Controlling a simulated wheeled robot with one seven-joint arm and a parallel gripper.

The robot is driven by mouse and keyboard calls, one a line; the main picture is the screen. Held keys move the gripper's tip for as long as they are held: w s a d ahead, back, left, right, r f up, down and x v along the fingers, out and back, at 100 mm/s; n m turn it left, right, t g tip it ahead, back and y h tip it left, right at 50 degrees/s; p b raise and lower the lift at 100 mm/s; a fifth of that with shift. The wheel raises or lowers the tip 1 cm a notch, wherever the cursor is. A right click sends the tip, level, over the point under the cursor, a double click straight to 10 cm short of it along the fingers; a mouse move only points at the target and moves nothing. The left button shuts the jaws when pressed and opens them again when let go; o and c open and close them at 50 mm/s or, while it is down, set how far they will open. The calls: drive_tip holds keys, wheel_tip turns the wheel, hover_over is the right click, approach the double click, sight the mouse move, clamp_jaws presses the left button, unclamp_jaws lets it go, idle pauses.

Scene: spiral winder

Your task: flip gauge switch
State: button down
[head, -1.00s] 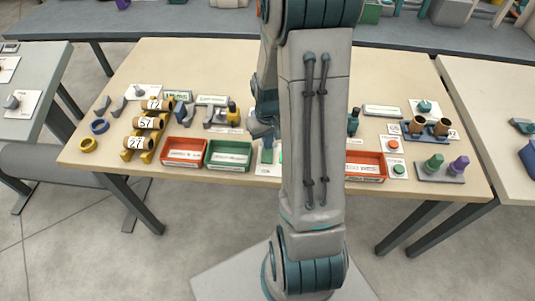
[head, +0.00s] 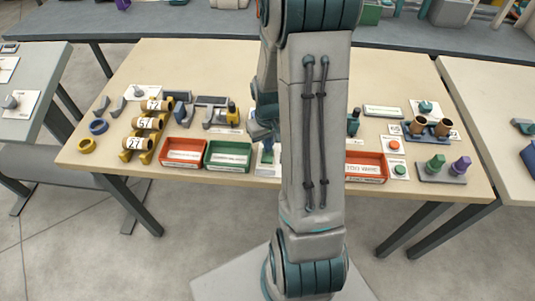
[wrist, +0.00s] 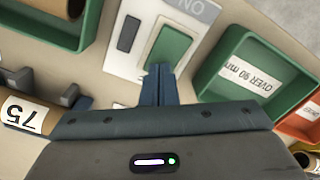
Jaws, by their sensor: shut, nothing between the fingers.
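The gauge switch plate (wrist: 200,12) is white with upside-down lettering that seems to read "ON". It carries a dark rectangular piece (wrist: 129,33) and a larger green rectangular piece (wrist: 170,46). In the head view the plate (head: 268,168) shows only partly, beside my arm. My gripper (wrist: 160,72) is shut and empty, its fingertips at the near edge of the green piece. I cannot tell if they touch it. In the head view my gripper (head: 266,135) is above the plate, partly hidden by my arm.
A green bin (head: 228,167) and a red bin (head: 183,164) stand left of the plate. Numbered brown rolls (head: 150,123) lie farther left. Another red bin (head: 366,178) stands right of my arm. The table's back strip is clear.

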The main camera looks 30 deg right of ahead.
wheel_tip(320, 180, up, 7)
drive_tip(key=p, duration=0.4)
drive_tip(key=shift+p, duration=0.3)
idle(0.4)
drive_tip(key=s+a+r+t, duration=0.1)
drive_tip(key=s+a+r, duration=0.5)
drive_tip(key=r, duration=0.3)
drive_tip(key=s+a+r+t, duration=0.2)
drive_tip(key=s+a+r, duration=0.4)
drive_tip(key=r, duration=0.3)
drive_tip(key=shift+s+r+n, duration=0.3)
drive_tip(key=shift+r+n, duration=0.1)
